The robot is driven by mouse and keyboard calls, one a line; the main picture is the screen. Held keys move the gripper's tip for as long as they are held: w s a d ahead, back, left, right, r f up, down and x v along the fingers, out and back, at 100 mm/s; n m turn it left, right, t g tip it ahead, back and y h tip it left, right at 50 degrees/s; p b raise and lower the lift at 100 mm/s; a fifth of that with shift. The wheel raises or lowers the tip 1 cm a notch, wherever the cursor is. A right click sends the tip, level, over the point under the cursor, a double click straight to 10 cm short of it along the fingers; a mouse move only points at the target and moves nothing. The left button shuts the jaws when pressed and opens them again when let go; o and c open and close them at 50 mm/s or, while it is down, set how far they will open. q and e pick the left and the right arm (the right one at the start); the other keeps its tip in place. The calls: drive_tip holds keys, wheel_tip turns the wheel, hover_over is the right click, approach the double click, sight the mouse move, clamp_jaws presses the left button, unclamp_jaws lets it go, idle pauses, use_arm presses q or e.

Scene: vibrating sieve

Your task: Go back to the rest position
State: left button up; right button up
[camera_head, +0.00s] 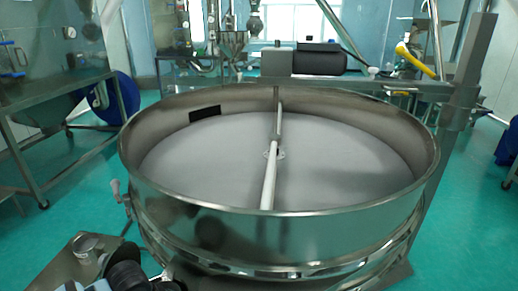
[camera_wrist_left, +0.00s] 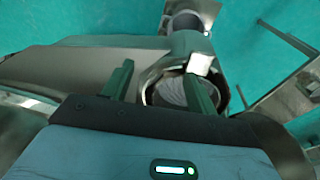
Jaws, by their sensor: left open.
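The vibrating sieve (camera_head: 290,268) is a large round steel drum with a pale flat screen (camera_head: 345,165) inside and a white bar (camera_head: 270,178) across it. It fills the middle of the head view. Part of my left arm (camera_head: 128,277) shows at the bottom left of the head view, beside the sieve's lower left side. My left gripper (camera_wrist_left: 160,84) shows in the left wrist view with its two dark green fingers apart. A round metal opening (camera_wrist_left: 168,92) lies behind and between the fingers; I cannot tell whether they touch it. My right gripper is not in view.
A steel table (camera_head: 50,90) stands at the left, with a blue drum (camera_head: 122,95) beside it. A steel post (camera_head: 470,75) and a yellow-handled part (camera_head: 415,60) stand behind the sieve at the right. Green floor (camera_head: 90,185) is clear between the table and sieve.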

use_arm(q)
drive_tip(key=s+d+f+m+t+h, duration=0.1)
drive_tip(key=s+d+f+t+h, duration=0.25)
drive_tip(key=s+d+f, duration=0.45)
drive_tip(key=s+a+f+t+y, duration=0.1)
drive_tip(key=s+a+t, duration=0.1)
drive_tip(key=s, duration=0.4)
drive_tip(key=s+a+f+t+y, duration=0.1)
drive_tip(key=s+a+t+y, duration=0.1)
drive_tip(key=s, duration=0.4)
drive_tip(key=shift+f+m, duration=0.4)
drive_tip(key=shift+a, duration=0.2)
